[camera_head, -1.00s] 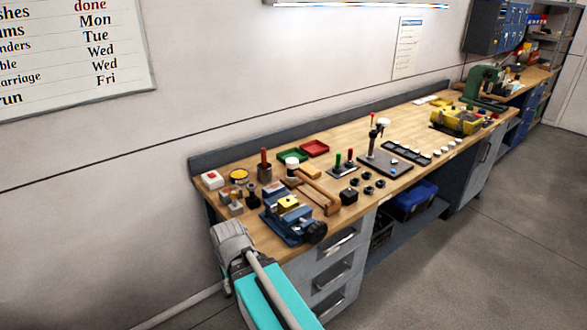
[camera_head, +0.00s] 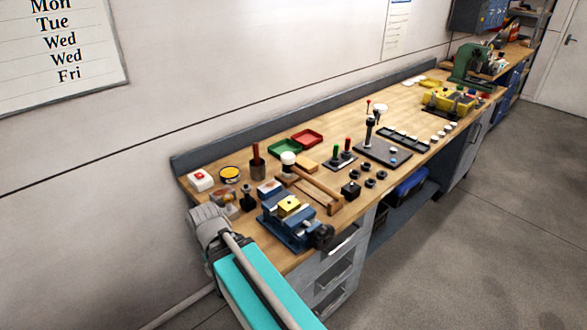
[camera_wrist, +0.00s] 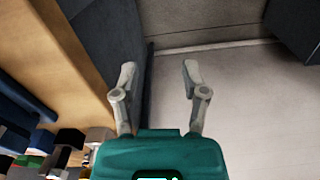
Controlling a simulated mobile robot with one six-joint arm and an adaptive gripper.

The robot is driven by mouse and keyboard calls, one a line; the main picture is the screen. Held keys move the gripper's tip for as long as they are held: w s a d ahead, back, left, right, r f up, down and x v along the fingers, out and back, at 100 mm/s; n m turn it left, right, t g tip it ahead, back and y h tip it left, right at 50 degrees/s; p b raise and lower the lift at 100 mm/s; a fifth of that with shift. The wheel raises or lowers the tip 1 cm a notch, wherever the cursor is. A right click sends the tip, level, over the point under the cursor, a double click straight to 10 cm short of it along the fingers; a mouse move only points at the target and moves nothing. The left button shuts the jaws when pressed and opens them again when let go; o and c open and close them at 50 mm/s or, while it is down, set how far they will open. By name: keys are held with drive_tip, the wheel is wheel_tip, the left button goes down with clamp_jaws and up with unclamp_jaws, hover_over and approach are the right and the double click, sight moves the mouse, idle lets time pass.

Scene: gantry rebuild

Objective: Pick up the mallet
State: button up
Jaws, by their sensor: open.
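A wooden, mallet-like piece (camera_head: 318,186) lies on the near part of the workbench (camera_head: 232,236) in the head view, just behind the blue vise (camera_head: 288,224). A white round knob (camera_head: 288,158) stands by its far end; I cannot tell whether the two are joined. My gripper (camera_wrist: 159,76) is open and empty in the wrist view, its two fingers spread over bare floor beyond the bench edge. The mallet is not clearly visible in the wrist view. In the head view the gripper fingers are hidden.
The floor in front is clear.

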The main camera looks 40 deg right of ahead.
drive_tip(key=shift+a, duration=0.35)
drive_tip(key=shift+o, duration=1.2)
drive_tip(key=shift+w+d+r, duration=0.1)
drive_tip(key=shift+w, duration=0.15)
drive_tip(key=n+h+p, duration=0.1)
drive_tip(key=h+p, duration=0.6)
drive_tip(key=p, duration=0.4)
approach(297, 170)
drive_tip(key=v, duration=0.3)
drive_tip(key=shift+s+d+t, duration=0.25)
drive_tip(key=shift+s+t, duration=0.15)
drive_tip(key=shift+s, duration=0.05)
drive_tip(key=b+x, duration=0.7)
drive_tip(key=x, duration=0.1)
drive_tip(key=shift+f, duration=0.35)
